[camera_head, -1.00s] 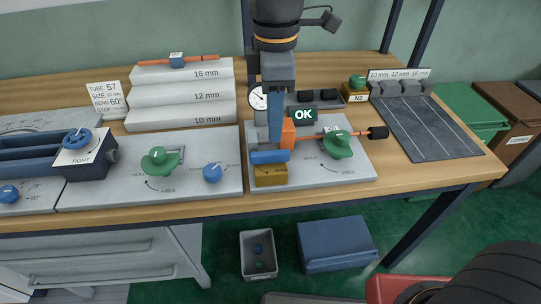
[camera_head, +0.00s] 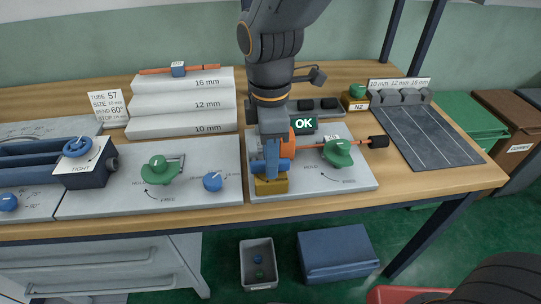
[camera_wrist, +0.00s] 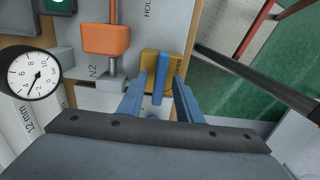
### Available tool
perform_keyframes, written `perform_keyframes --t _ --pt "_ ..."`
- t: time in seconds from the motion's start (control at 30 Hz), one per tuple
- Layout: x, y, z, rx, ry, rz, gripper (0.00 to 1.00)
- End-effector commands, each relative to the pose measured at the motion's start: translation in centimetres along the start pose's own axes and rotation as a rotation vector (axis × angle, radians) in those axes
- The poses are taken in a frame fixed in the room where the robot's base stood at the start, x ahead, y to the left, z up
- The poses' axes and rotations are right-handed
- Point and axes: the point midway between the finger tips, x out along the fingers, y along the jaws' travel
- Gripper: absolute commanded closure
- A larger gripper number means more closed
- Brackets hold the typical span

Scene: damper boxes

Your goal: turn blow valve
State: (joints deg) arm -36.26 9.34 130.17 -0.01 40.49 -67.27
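The blow valve appears as a brass-yellow block (camera_head: 271,187) at the front left of the right-hand grey plate. The wrist view shows the same brass block (camera_wrist: 150,60) with a blue lever (camera_wrist: 161,84) standing out from it. My gripper (camera_head: 268,166) is pitched over the block. In the wrist view, the two blue fingers of my gripper (camera_wrist: 158,98) are apart, one on each side of the lever, with gaps showing. Whether the fingertips touch the block cannot be told. In the head view my gripper hides the lever.
An orange block (camera_head: 287,144) with a thin orange tube stands close behind my gripper. A green handle (camera_head: 338,152) is on the same plate to the right. A green OK display (camera_head: 303,124) stands behind. A dial gauge (camera_wrist: 34,74) shows in the wrist view.

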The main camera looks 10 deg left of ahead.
Motion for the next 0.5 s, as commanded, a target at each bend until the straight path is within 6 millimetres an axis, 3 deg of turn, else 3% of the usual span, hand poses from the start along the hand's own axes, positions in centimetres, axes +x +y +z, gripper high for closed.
perform_keyframes --t 0.03,0.2,0.5 --pt "-0.01 0.00 0.00 0.000 0.000 0.000 0.71" --pt "-0.02 0.00 0.00 0.000 0.000 0.000 1.00" --pt "-0.08 -0.04 0.00 0.018 0.000 -0.001 1.00"
